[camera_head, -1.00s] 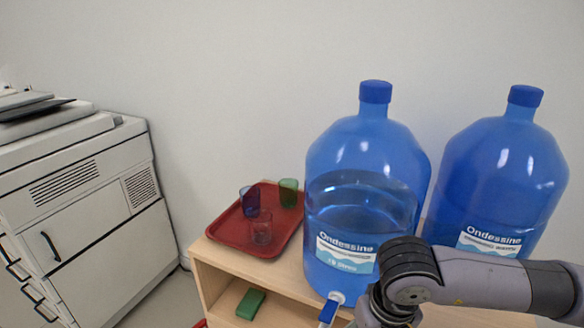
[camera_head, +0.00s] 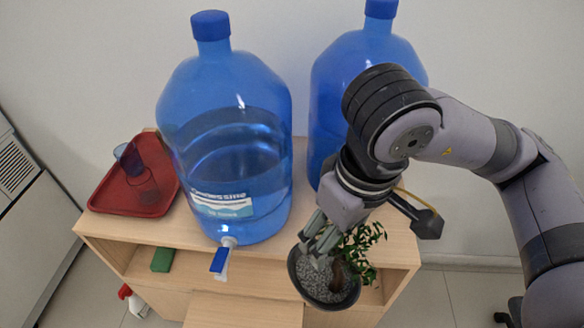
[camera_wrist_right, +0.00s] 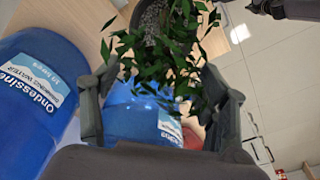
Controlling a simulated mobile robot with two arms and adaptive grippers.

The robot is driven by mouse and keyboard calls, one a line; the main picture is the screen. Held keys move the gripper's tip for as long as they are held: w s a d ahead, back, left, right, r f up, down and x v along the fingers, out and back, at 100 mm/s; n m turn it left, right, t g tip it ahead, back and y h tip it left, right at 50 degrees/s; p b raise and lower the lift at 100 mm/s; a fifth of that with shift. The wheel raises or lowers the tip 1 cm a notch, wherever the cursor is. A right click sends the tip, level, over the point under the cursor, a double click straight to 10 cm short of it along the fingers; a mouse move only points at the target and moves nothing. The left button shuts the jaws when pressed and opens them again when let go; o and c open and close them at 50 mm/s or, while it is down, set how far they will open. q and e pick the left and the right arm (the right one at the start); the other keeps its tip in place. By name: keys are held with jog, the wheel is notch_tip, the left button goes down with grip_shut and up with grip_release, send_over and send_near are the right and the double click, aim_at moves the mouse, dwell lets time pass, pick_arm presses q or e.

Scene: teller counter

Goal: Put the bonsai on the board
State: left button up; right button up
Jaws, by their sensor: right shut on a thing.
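The bonsai is a small green leafy plant in a dark round pot with grey gravel (camera_head: 308,273). My right gripper (camera_head: 318,250) is shut on the bonsai at the pot's left rim and holds it in front of the shelf unit. In the right wrist view the bonsai's leaves (camera_wrist_right: 160,60) fill the space between the two fingers (camera_wrist_right: 160,112) and partly hide the grip. A pale flat wooden board (camera_head: 245,312) juts out at the bottom of the head view, left of and below the pot. My left gripper is not in view.
Two big blue water bottles (camera_head: 225,130) (camera_head: 335,100) stand on the wooden unit (camera_head: 130,235). The nearer one has a blue tap (camera_head: 219,260) close to the pot's left. A red tray (camera_head: 110,195) with cups is at left. A green block (camera_head: 162,259) lies in the shelf.

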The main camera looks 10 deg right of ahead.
jog(key=w+d+p, duration=0.3)
jog(key=w, duration=0.6)
jog(key=w+d+p, duration=0.3)
jog(key=w, duration=0.6)
pick_arm(q)
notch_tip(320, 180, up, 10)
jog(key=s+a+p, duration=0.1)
jog(key=p, duration=0.3)
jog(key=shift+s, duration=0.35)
pick_arm(e)
notch_tip(320, 180, down, 7)
jog(key=shift+w, duration=0.35)
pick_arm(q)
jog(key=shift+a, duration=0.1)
pick_arm(e)
jog(key=shift+a+r, duration=0.1)
jog(key=o, duration=1.5)
jog(key=shift+f, duration=0.2)
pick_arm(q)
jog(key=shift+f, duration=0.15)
pick_arm(e)
jog(key=shift+o, duration=0.9)
jog(key=shift+s, duration=0.1)
